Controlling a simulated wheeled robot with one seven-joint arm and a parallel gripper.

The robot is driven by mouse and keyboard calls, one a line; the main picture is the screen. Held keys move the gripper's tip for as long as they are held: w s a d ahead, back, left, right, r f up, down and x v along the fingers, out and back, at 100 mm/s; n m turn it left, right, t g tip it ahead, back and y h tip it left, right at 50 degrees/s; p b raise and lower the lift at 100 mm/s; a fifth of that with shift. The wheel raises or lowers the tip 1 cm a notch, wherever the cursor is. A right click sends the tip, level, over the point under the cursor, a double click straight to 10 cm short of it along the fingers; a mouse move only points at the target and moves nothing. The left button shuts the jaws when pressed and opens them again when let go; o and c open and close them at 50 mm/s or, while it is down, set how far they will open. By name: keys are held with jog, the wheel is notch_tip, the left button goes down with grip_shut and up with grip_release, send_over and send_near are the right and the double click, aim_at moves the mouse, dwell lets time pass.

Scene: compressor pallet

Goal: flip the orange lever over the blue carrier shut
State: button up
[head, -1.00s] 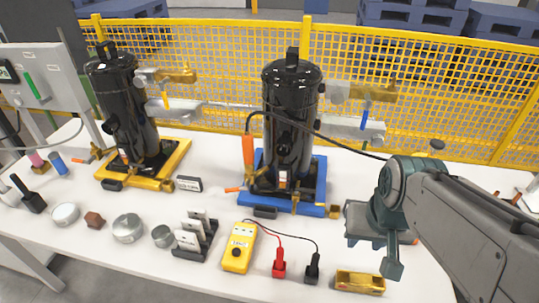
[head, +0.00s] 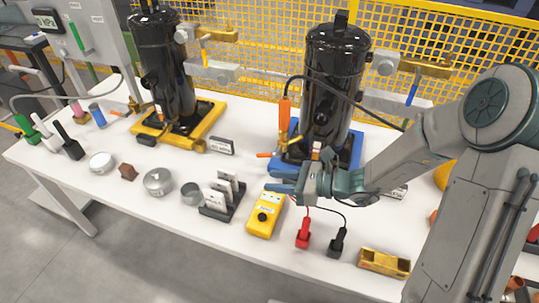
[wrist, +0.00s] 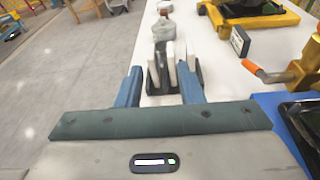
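The blue carrier (head: 357,148) stands on the table under the right-hand black compressor (head: 333,85). An orange lever (head: 285,112) stands upright on a brass mount at the carrier's left side. A smaller orange-tipped lever (head: 265,155) points left, low beside the carrier; an orange-tipped lever on brass (wrist: 264,72) also shows at the right of the wrist view, near the blue carrier (wrist: 275,110). My gripper (head: 279,186) is in front of the carrier, pointing left and below the upright lever. Its blue fingers are apart and empty in the wrist view (wrist: 160,75). My gripper hides part of the carrier's front.
A yellow multimeter (head: 264,214) lies just below my gripper, with a red probe (head: 303,232) and a black probe (head: 337,242). A rack of plates (head: 222,198) stands to the left. The second compressor sits on a yellow carrier (head: 205,125). A yellow mesh fence (head: 270,50) runs behind.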

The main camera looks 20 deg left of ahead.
jog(key=w+a+f+m+t+y, duration=0.1)
jog(key=w+f+m+t+y, duration=0.1)
jog(key=w+f+m+t, duration=0.25)
jog(key=m+t+h, duration=0.2)
jog(key=m+t, duration=0.3)
jog(key=m, duration=0.6)
send_near(269, 155)
jog(key=x, duration=1)
jog(key=shift+w+a+f, duration=0.1)
jog(key=shift+w+f, duration=0.15)
jog(key=shift+f, duration=0.1)
grip_shut()
